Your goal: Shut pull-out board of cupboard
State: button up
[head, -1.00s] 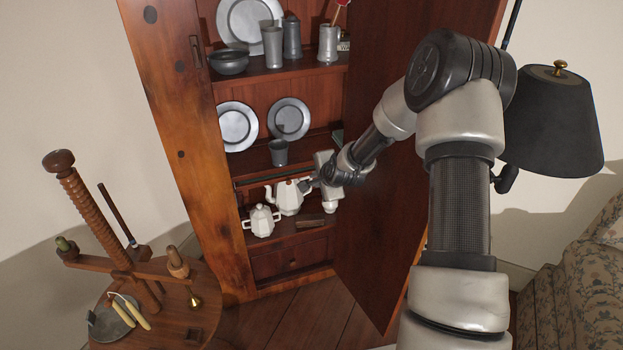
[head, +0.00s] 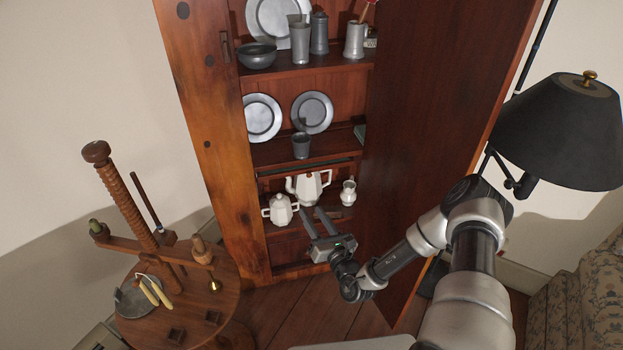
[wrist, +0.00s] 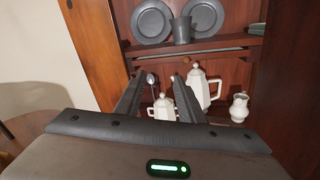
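The wooden cupboard (head: 212,140) stands with its door swung open to the right. A thin dark edge, which looks like the pull-out board (head: 308,168), runs just under the shelf with the pewter cup; it also shows in the wrist view (wrist: 205,52). It looks close to the shelf front, but I cannot tell whether it is fully in. My gripper (head: 313,211) is in front of the lower compartment, below the board and apart from it. Its two fingers are spread and empty, pointing toward the cupboard in the wrist view (wrist: 158,78).
A white teapot (head: 309,187), a lidded sugar bowl (head: 281,209) and a small jug (head: 348,192) stand in the lower compartment. The open door (head: 425,130) is close to my arm. A round wooden table (head: 228,292) stands left; a black lamp (head: 570,135) stands right.

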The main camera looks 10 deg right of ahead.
jog(key=d+f+m+h, duration=0.1)
jog(key=d+m+h, duration=0.1)
jog(key=d+h, duration=0.15)
jog(key=b, duration=0.4)
send_near(310, 176)
jog(key=shift+t, duration=0.3)
jog(key=w, duration=0.5)
jog(key=w+a, duration=0.1)
jog(key=w, duration=0.1)
jog(key=shift+w+a+f, duration=0.1)
jog(key=shift+w+f, duration=0.15)
jog(key=shift+w, duration=0.1)
grip_shut()
